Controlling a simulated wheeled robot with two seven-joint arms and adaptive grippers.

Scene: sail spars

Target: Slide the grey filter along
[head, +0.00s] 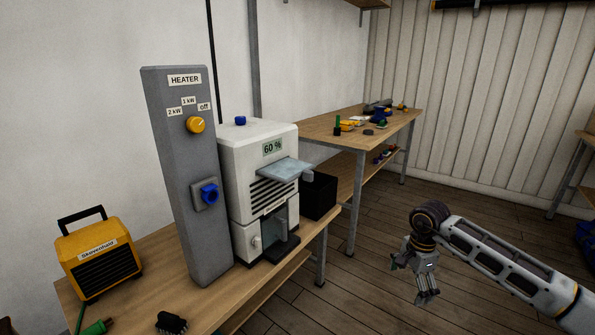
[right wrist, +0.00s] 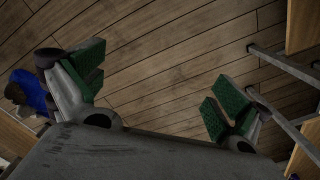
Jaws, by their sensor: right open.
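A pale grey flat panel (head: 286,170), which looks like the filter, sticks out of the front of the white machine (head: 240,168) under its "60 %" display. A small light tab (head: 307,174) is at its outer right end. My right gripper (head: 427,297) hangs over the floor, well to the right of the bench and apart from the panel. In the right wrist view its green-padded fingers (right wrist: 157,85) are spread, with only floor between them. My left gripper is not in view.
A tall grey heater post (head: 185,180) with a yellow knob and blue socket stands left of the machine. A black box (head: 318,196) is behind the panel's outer end. A yellow heater (head: 98,258) and a brush (head: 171,323) are on the bench. Floor (head: 370,265) before my gripper is clear.

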